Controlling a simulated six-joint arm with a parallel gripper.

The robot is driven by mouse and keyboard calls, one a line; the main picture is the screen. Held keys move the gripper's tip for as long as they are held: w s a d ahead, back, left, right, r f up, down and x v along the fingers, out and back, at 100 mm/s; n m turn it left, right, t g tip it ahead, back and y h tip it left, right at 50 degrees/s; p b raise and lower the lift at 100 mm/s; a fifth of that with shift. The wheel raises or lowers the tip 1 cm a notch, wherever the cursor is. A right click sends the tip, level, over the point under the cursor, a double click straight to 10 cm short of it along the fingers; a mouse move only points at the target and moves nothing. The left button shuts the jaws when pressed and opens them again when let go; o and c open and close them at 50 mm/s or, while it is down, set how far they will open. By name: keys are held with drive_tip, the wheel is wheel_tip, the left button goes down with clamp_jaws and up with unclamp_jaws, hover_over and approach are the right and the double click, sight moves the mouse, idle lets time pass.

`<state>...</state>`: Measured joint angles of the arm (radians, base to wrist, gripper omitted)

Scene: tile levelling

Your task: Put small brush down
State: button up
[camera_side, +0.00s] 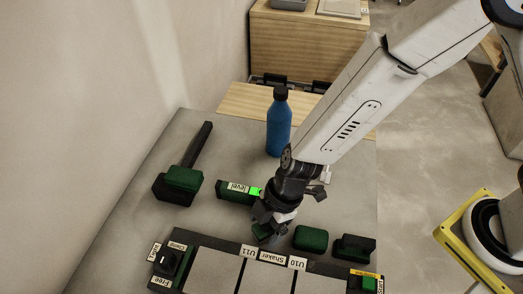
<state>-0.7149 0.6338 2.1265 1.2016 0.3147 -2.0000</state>
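My gripper (268,222) points down at the middle of the grey table, just behind the row of tiles. A small dark green piece (262,232), which may be the small brush, shows directly under the fingers and is mostly hidden by them. I cannot tell whether the fingers are closed on it or whether it touches the table. A green block (310,238) lies just right of the gripper, and a black and green tool (353,247) lies further right.
A level (236,190) with a lit green end lies left of my gripper. A long-handled black and green tool (180,180) lies further left. A blue bottle (279,125) stands behind. In front are tiles (265,278), a switch box (166,262) and a start button (368,284).

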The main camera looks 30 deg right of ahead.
drive_tip(key=shift+r, duration=0.1)
idle(0.3)
drive_tip(key=shift+v, duration=3.8)
drive_tip(key=shift+d, duration=0.1)
